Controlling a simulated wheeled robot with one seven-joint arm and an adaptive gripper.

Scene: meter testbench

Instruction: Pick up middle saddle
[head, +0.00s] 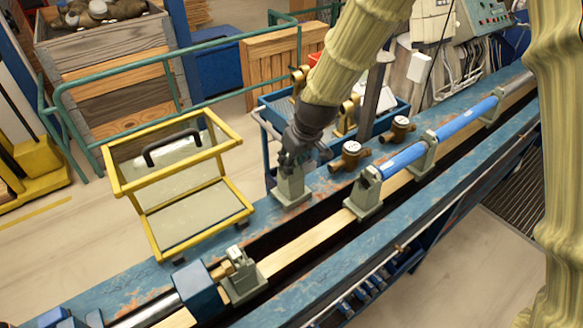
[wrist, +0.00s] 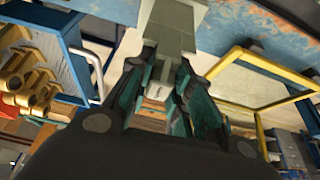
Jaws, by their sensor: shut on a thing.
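My gripper (head: 295,157) is shut on a grey-green saddle (head: 291,188) at the back edge of the blue bench. The saddle is upright with its flat base down; I cannot tell whether the base touches the bench. In the wrist view the saddle (wrist: 172,22) sits between my fingers (wrist: 160,88), and its lower part runs toward the top edge. Other grey-green saddles stand along the bench's wooden rail: one at the near end of the blue pipe (head: 365,195), one under the pipe (head: 425,155), and one at the front left (head: 240,277).
The blue pipe (head: 403,159) lies along the rail. Two brass meters (head: 350,156) (head: 398,130) stand on the bench just right of my gripper. A yellow-framed trolley (head: 232,212) stands left, and a blue cart (head: 266,112) with brass parts behind. The rail (head: 305,243) between the front saddles is clear.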

